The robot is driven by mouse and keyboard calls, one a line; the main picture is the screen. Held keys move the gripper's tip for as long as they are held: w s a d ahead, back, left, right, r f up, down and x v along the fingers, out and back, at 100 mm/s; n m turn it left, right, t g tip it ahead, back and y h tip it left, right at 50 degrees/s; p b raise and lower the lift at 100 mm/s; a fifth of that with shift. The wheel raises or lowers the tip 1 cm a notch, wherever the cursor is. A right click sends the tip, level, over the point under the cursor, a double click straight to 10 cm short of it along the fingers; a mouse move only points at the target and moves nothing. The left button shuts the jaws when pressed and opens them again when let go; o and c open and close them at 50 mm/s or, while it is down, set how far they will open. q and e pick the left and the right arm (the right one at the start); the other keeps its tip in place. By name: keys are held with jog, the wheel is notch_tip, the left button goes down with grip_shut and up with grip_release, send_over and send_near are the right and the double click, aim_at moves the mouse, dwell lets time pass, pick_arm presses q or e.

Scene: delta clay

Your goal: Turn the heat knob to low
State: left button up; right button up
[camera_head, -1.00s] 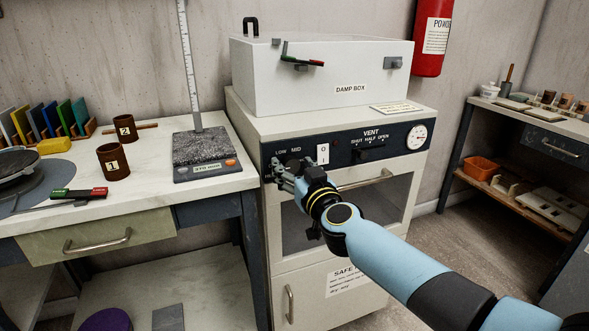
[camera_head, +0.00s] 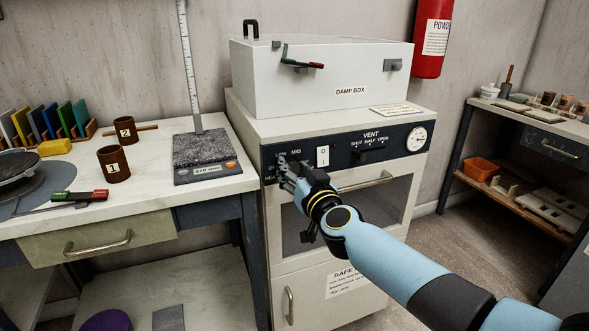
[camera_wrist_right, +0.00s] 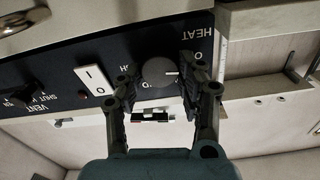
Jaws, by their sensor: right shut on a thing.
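The dark round heat knob (camera_wrist_right: 158,73) is on the black control panel, between the two fingers of my right gripper (camera_head: 287,167). In the right wrist view, which looks roughly upside down, the gripper is shut on the knob, and the knob's white pointer line points to the right. The word HEAT and an O show beside the right finger; other scale letters are partly hidden. In the head view the fingers cover the knob, with LOW and MID lettering just above them. My left gripper is not in view.
A white rocker switch (camera_head: 323,155) sits close beside the knob, and it also shows in the right wrist view (camera_wrist_right: 94,80). A vent slider (camera_head: 370,153), a dial gauge (camera_head: 416,138) and the oven door handle (camera_head: 366,182) are further right. The damp box (camera_head: 325,80) stands on top.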

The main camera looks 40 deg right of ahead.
jog(key=m, duration=0.4)
jog(key=shift+p, duration=0.35)
jog(key=m, duration=0.6)
jog(key=shift+s+d+f, duration=0.1)
jog(key=shift+d+f, duration=0.05)
jog(key=o, duration=1.1)
jog(key=shift+o, duration=0.2)
jog(key=v, duration=1.2)
